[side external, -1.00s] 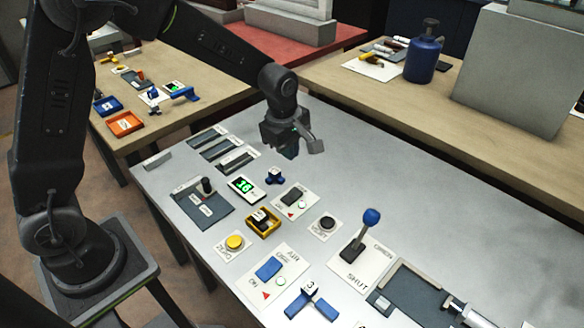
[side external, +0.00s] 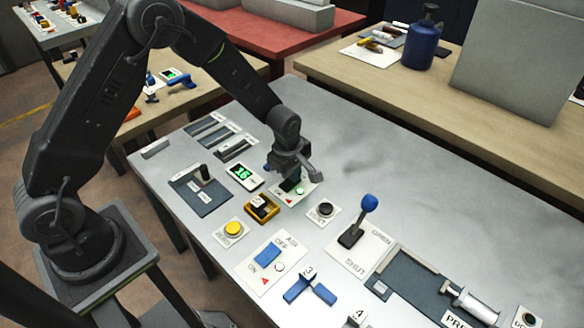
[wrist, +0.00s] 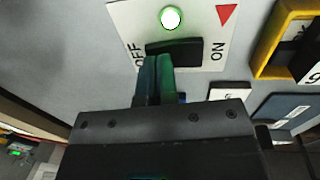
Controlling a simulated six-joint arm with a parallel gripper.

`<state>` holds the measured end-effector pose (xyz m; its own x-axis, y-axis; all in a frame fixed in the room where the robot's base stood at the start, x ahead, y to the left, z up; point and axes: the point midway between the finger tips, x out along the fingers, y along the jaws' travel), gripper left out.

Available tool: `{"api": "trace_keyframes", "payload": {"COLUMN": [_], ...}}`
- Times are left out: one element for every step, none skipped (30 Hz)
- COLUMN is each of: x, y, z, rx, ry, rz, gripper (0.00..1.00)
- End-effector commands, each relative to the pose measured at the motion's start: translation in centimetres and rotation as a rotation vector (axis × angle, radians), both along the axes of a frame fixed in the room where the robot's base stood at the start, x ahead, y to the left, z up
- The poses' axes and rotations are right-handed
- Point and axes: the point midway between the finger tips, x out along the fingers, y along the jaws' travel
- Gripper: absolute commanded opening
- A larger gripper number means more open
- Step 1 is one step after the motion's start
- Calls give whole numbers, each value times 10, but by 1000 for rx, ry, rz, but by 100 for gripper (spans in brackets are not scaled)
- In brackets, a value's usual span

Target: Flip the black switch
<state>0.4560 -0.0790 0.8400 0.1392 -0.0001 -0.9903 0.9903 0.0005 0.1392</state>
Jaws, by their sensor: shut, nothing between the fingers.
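The black switch (wrist: 190,50) is a rocker on a white plate (wrist: 125,22) marked OFF and ON, with a red triangle near ON. A round light (wrist: 170,17) on the plate glows white with a green rim. My gripper (wrist: 158,62) is shut and empty, with its fingertips at the OFF end of the rocker. They look to be at or very near its surface; I cannot tell whether they touch.
A blue-knobbed lever (side external: 368,203) stands upright to the right. A black button (side external: 325,209), a yellow-framed block (side external: 262,208), a green display (side external: 241,174) and a blue rocker (side external: 267,254) are nearby. The grey table is clear behind my gripper.

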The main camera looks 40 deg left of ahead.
Motion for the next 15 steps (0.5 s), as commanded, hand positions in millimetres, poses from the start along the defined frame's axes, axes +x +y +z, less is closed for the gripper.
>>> {"api": "trace_keyframes", "payload": {"x": [0, 0, 0, 0, 0, 0, 0, 1, 2, 2, 3, 2, 2, 2, 2], "y": [0, 0, 0, 0, 0, 0, 0, 0, 0, 0, 0, 0, 0, 0, 0], "z": [0, 0, 0, 0, 0, 0, 0, -1, -2, -4, -6, -5, -5, -5, -5], "rx": [0, 0, 0, 0, 0, 0, 0, 0, 1, 1, 1, 1, 1, 1, 1], "ry": [0, 0, 0, 0, 0, 2, 6, 14, 27, 44, 61, 57, 57, 56, 57], "rz": [0, 0, 0, 0, 0, 0, 0, 0, 0, 0, 0, 0, 0, 0, 0], "gripper": [0, 0, 0, 0, 0, 0, 0, 0, 0, 0, 0, 0, 0, 0, 0]}}
